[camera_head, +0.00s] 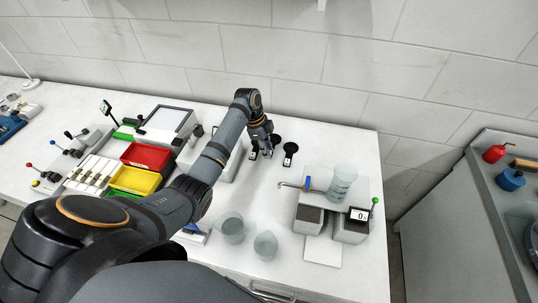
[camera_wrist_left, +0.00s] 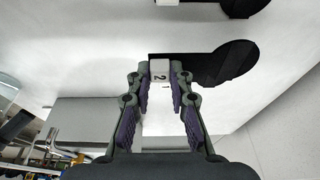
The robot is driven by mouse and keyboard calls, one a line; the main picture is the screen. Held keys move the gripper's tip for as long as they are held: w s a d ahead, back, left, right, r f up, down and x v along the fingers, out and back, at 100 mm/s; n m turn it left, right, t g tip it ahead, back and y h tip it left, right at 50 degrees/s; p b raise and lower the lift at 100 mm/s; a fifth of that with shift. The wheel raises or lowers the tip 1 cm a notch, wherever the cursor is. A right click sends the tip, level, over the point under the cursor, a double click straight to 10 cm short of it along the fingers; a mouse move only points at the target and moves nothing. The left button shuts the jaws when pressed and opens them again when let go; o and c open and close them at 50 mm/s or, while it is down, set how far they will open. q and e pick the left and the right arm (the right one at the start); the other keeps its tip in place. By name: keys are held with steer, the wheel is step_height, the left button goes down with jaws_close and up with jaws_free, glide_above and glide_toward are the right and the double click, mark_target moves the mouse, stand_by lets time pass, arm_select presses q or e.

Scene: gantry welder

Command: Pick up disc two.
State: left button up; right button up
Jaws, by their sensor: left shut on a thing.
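Disc two is a flat black disc with a black handle and a white tab marked "2". In the left wrist view the disc (camera_wrist_left: 226,64) lies just beyond my fingers, with the white tab (camera_wrist_left: 160,71) between the fingertips. My left gripper (camera_wrist_left: 161,90) is shut on that tab end. In the head view my left gripper (camera_head: 263,153) is over the table's back part, and a black disc (camera_head: 275,140) shows just beside it. I cannot tell whether disc two touches the table. My right gripper is not in view.
Another black disc (camera_head: 291,148) with a white tab lies close to the right. Red (camera_head: 146,155) and yellow (camera_head: 135,180) bins are left. Glass beakers (camera_head: 232,228) stand near the front.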

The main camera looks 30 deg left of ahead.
arm_select(q)
steer(key=s+r+b, duration=0.1)
steer(key=s+r, duration=0.8)
steer(key=s, duration=0.4)
steer(key=shift+b, duration=0.4)
